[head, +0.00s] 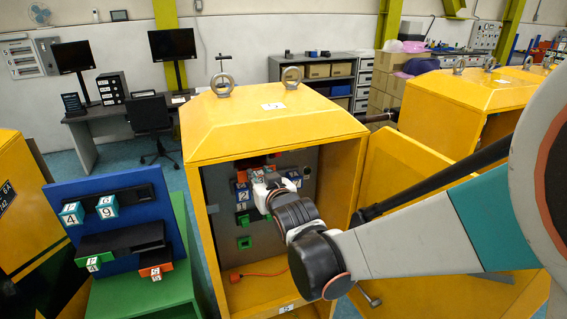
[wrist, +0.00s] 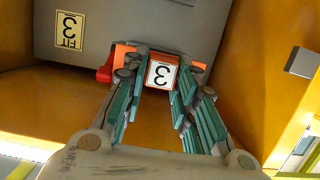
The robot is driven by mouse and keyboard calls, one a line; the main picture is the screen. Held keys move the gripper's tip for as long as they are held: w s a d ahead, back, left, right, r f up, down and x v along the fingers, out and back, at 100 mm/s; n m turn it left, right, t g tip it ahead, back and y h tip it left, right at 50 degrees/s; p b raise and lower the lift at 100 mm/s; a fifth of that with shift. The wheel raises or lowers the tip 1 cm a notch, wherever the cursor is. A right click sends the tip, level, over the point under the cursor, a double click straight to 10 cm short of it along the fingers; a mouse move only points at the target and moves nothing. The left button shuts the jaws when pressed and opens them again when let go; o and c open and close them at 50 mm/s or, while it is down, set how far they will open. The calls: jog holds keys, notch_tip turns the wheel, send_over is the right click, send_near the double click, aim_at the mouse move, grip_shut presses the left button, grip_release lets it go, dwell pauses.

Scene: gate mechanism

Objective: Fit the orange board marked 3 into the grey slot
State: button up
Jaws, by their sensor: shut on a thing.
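The orange board marked 3 (wrist: 162,74) is between the two fingers of my gripper (wrist: 160,85) in the wrist view, its white label upside down. Orange parts show on both outer sides of the fingers. The grey panel (wrist: 190,25) lies just beyond the board; I cannot tell whether they touch. A yellow "FIT 3" label (wrist: 68,30) is on the panel at upper left. The grey slot itself is not distinguishable. In the head view my gripper (head: 262,182) is inside the open yellow cabinet (head: 270,135), and it and the arm hide most of the board.
A red part (wrist: 105,73) is beside the left finger. A blue stand (head: 115,205) with numbered blocks is left of the cabinet.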

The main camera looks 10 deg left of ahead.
aim_at(254, 166)
jog(key=shift+w+a+b, duration=0.15)
jog(key=shift+w+a, duration=0.35)
jog(key=shift+w, duration=0.3)
jog(key=shift+w+a+b, duration=0.1)
jog(key=shift+w+a, duration=0.4)
jog(key=shift+w, duration=0.35)
jog(key=shift+w+a+b, duration=0.15)
jog(key=shift+w+a, duration=0.35)
jog(key=shift+w, duration=0.3)
jog(key=shift+w+a, duration=0.3)
jog(key=shift+w, duration=0.25)
dwell(0.3)
jog(key=o, duration=1.2)
jog(key=shift+s, duration=0.1)
